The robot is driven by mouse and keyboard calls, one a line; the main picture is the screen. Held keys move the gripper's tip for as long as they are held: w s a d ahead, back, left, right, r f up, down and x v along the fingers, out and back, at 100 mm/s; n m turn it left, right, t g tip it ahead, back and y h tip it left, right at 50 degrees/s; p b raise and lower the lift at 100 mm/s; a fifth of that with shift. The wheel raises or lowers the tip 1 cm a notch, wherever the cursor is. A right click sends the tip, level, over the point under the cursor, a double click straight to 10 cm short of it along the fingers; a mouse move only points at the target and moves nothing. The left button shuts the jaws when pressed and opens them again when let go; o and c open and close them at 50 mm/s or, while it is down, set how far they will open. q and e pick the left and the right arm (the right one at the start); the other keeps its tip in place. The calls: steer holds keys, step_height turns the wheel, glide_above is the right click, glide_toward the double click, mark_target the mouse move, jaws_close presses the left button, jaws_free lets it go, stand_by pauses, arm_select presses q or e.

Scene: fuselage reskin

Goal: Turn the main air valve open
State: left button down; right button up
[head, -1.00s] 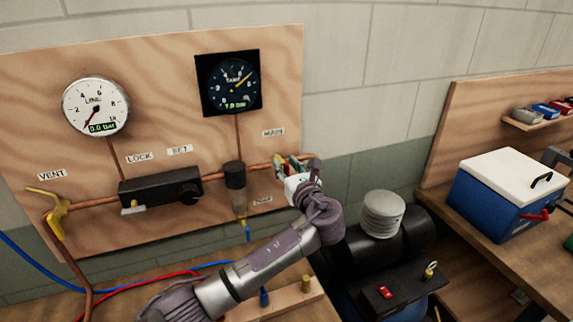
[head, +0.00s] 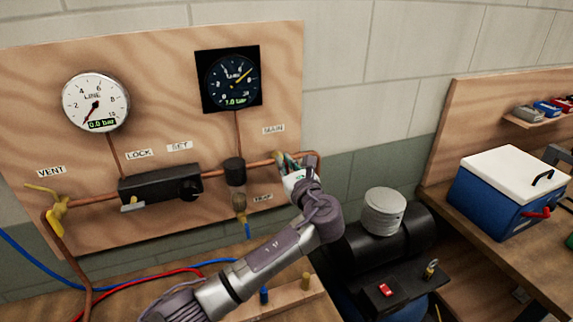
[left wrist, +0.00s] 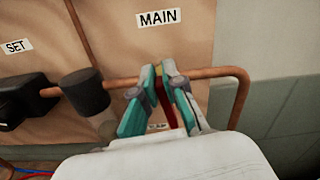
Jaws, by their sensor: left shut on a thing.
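The main valve sits on the copper pipe below the MAIN label. It is mostly hidden by my left gripper (head: 284,160). In the left wrist view, my left gripper (left wrist: 165,72) has its teal fingers closed on the valve's red handle (left wrist: 167,108), which shows between them. A bit of the brass valve body (left wrist: 159,82) shows by the fingertips. The handle's exact angle is hard to tell. The line gauge (head: 96,102) reads 0.0 bar. The tank gauge (head: 232,79) has its needle pointing to the upper right. My right gripper is not in view.
On the wooden panel are the yellow vent valve (head: 58,205), the black regulator (head: 160,184) and a filter (head: 235,172) just left of my gripper. A black compressor (head: 410,228) stands below right. A blue cooler (head: 497,200) is on the right bench.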

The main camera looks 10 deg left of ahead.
arm_select(q)
steer(key=n+b, duration=0.3)
steer(key=n, duration=0.1)
steer(key=a+f+n+b, duration=0.1)
steer(key=n+b, duration=0.2)
steer(key=n, duration=0.1)
steer(key=s+f+n+b, duration=0.1)
steer(key=n+b, duration=0.2)
steer(key=n, duration=0.1)
steer(key=shift+s+a+f+n, duration=0.1)
steer(key=shift+a+f+n, duration=0.2)
steer(key=shift+a, duration=0.1)
steer(key=n+b, duration=0.2)
steer(key=shift+a+f+n, duration=0.1)
steer(key=shift+f+n, duration=0.1)
steer(key=shift+n, duration=0.1)
steer(key=shift+n+b, duration=0.5)
steer(key=shift+b, duration=0.1)
steer(key=c, duration=1.2)
jaws_free()
steer(key=shift+c, duration=0.2)
steer(key=shift+s, duration=0.1)
